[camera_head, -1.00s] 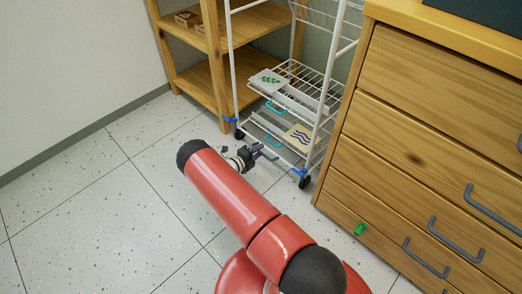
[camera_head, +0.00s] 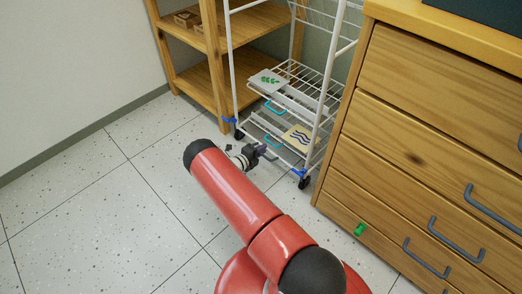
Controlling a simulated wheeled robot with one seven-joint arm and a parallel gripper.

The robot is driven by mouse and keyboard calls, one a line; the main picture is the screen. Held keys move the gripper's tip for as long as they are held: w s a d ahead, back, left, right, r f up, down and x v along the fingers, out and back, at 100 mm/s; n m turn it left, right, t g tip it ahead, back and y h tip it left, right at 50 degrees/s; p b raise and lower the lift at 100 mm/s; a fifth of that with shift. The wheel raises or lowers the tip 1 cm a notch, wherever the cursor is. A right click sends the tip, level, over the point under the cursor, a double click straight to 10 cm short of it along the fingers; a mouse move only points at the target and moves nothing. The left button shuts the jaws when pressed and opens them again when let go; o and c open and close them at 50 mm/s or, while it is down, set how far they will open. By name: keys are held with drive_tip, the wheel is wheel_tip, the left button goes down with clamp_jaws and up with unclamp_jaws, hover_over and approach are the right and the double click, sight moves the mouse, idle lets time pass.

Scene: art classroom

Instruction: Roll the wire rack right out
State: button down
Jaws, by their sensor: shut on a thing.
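The white wire rack (camera_head: 323,106) stands on small black wheels between a wooden shelf and a wooden drawer cabinet. Its lower tiers hold a card with green leaves (camera_head: 268,81) and a card with dark wavy lines (camera_head: 299,137). Blue clips sit low on its front posts, and light-blue handles show on its lower tiers. My gripper (camera_head: 264,150) is at the rack's low front, between the two front wheels. It is shut on the rack's low front part, though the exact contact is small and partly hidden by my red arm.
The wooden shelf (camera_head: 216,85) stands close on the rack's left. The drawer cabinet (camera_head: 395,105) with grey handles and a green piece (camera_head: 360,229) stands close on its right. The tiled floor (camera_head: 95,195) in front and to the left is clear.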

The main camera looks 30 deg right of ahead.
drive_tip(key=shift+r, duration=0.25)
